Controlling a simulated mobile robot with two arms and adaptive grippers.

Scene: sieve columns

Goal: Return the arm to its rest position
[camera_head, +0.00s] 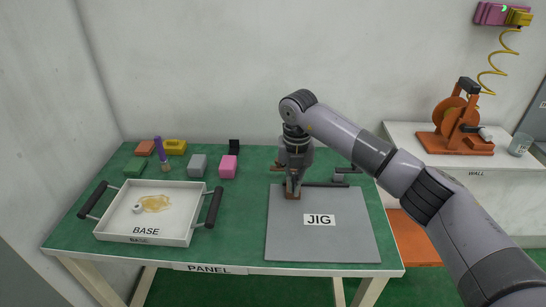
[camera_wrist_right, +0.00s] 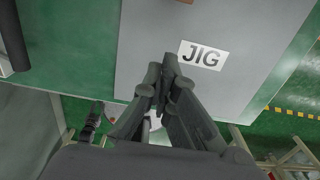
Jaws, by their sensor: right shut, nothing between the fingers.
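My right arm reaches in from the right in the head view. My right gripper (camera_head: 293,188) points down at the far left corner of the grey JIG plate (camera_head: 320,245). In the wrist view my right gripper (camera_wrist_right: 165,80) is shut, its fingertips together with nothing between them, against the grey JIG plate (camera_wrist_right: 150,40). A small brown patch shows at the fingertips in the head view; I cannot tell what it is. My left gripper is not in view.
A white BASE tray (camera_head: 145,238) with dark handles stands at left on the green table (camera_head: 235,245). Behind it are several coloured blocks, such as a pink one (camera_head: 228,167), and a purple-handled tool (camera_head: 160,152). An orange machine (camera_head: 455,125) stands on the right shelf.

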